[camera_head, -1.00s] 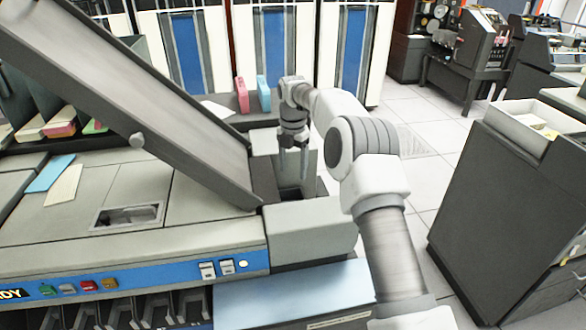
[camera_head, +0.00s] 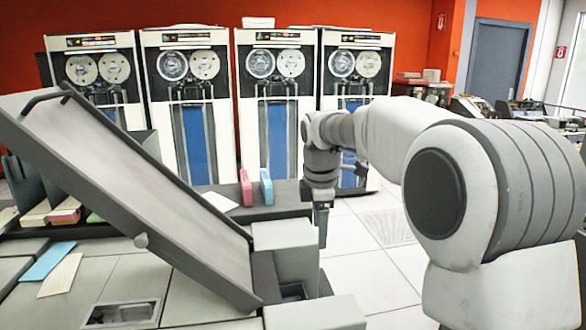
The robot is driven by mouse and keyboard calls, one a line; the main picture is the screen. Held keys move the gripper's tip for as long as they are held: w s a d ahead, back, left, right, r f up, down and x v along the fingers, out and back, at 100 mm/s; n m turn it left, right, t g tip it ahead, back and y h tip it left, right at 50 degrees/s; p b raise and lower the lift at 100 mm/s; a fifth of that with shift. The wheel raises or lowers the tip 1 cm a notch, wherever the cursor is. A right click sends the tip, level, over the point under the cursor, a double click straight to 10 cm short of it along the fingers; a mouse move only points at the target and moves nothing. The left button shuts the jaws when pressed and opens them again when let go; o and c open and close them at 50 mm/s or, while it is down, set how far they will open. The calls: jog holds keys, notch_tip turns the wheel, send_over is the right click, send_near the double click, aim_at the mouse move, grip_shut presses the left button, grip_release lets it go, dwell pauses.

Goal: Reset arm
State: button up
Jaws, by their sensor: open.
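My arm comes in from the right side of the head view, with its large joint close to the camera. My gripper (camera_head: 322,225) points down at the arm's far end. It is seen from the side, with its fingers overlapping in view, open, and I see nothing held in it. It hangs to the right of the grey box-shaped hopper (camera_head: 285,240) at the low end of the sloped tray (camera_head: 140,190). I cannot tell how far it is from the hopper.
A pink block (camera_head: 246,187) and a blue block (camera_head: 266,186) stand upright on a dark ledge behind the hopper. Blue and cream cards (camera_head: 48,262) lie on the machine top at left. Tape cabinets (camera_head: 185,110) line the back. Tiled floor (camera_head: 375,235) shows behind my arm.

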jog(key=s+d+r+m+t+p, duration=0.1)
jog(key=s+d+r+m, duration=0.25)
jog(key=s, duration=0.35)
jog(key=s+d+r+m+t+p, duration=0.1)
jog(key=s+d+r+m, duration=0.15)
jog(key=s+m, duration=0.4)
jog(key=s+d+f+m+t+p, duration=0.1)
jog(key=s+d+f+m, duration=0.1)
jog(key=s+m, duration=0.7)
jog(key=s+f, duration=0.1)
jog(key=s, duration=0.6)
jog(key=shift+s+d, duration=0.15)
jog(key=shift+s, duration=0.2)
jog(key=c, duration=0.3)
jog(key=shift+c, duration=0.2)
jog(key=shift+a, duration=0.2)
